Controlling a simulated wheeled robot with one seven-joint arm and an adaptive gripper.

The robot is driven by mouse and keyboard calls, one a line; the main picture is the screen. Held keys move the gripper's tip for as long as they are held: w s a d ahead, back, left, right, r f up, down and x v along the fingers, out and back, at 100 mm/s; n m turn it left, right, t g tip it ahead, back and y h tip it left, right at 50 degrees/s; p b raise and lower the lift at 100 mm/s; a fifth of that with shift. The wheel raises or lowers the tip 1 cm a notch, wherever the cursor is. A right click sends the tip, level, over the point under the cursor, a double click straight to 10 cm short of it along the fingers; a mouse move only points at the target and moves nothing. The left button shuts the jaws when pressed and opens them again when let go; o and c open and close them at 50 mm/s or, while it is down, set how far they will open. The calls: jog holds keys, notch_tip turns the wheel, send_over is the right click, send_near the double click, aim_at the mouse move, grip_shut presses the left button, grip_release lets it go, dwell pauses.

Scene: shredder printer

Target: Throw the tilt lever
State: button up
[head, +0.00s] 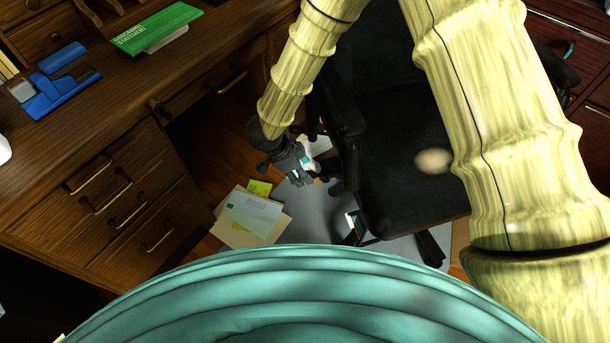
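A black office chair (395,185) stands right of centre, its seat and near armrest showing. I cannot make out the tilt lever clearly; the area under the seat's left edge is dark and partly hidden by the seat and my gripper. My gripper (306,179) is dark grey and points down at the left side of the chair, low beside the seat edge. It looks close to the chair, but I cannot tell whether it touches it. Its fingers are small and dark here, so their opening is unclear.
A chair leg (430,248) shows at the lower right.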

jog(key=shift+b+x, duration=0.3)
jog(key=shift+x, duration=1.35)
jog(key=shift+c, duration=0.2)
grip_shut()
